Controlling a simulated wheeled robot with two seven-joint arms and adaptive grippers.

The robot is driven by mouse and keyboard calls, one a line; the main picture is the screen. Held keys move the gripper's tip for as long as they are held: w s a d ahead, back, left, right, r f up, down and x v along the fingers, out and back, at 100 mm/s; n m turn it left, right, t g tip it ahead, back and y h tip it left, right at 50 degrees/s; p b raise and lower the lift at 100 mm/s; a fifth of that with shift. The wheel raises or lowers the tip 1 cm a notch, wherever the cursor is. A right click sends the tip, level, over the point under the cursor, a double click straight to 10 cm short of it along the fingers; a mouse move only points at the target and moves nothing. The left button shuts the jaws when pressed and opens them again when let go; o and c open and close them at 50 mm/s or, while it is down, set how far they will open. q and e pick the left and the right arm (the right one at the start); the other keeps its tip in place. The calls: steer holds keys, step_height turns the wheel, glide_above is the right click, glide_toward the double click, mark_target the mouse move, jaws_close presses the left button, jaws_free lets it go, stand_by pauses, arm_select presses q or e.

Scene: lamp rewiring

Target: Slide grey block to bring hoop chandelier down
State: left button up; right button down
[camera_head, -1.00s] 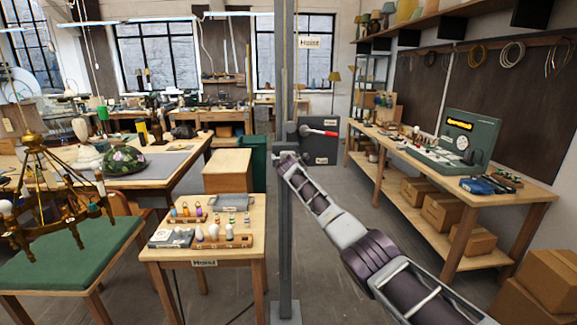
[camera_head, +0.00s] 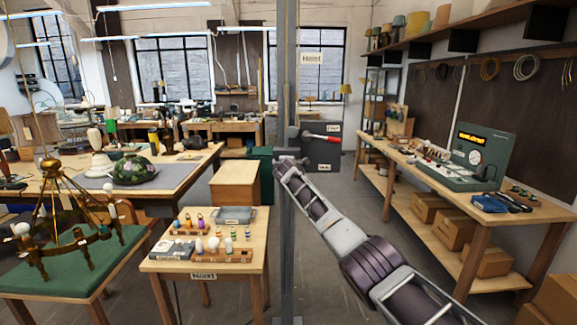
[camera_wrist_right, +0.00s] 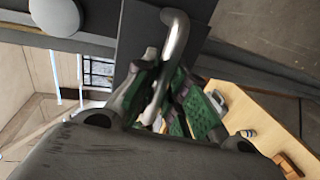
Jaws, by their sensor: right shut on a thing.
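The brass hoop chandelier (camera_head: 70,243), with white bulbs around its ring, is at the left in the head view. Its ring is low over the green-topped table (camera_head: 120,262); I cannot tell whether it touches. My right gripper (camera_wrist_right: 160,95) is shut on a bent metal handle (camera_wrist_right: 177,38) in the wrist view. The handle stands on the dark grey block (camera_wrist_right: 137,42). In the head view my right arm reaches from the lower right to the grey post (camera_head: 287,225), and its gripper largely hides the block there. My left gripper is not in view.
A dark grey box with a red-handled lever (camera_head: 325,138) is just right of the post. A small wooden table (camera_head: 160,265) with bulbs and trays stands left of it. A workbench (camera_head: 540,212) with a green instrument (camera_head: 475,160) runs along the right.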

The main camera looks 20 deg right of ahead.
steer(key=shift+r, duration=0.45)
steer(key=c, duration=1.6)
jaws_free()
steer(key=shift+c, duration=0.2)
steer(key=shift+o, duration=0.9)
steer(key=shift+s, duration=0.1)
steer(key=shift+f, duration=0.25)
steer(key=shift+s, duration=0.2)
steer(key=v, duration=1.1)
steer(key=shift+s+a+r, duration=0.15)
steer(key=shift+s+r, duration=0.1)
steer(key=shift+m, duration=0.3)
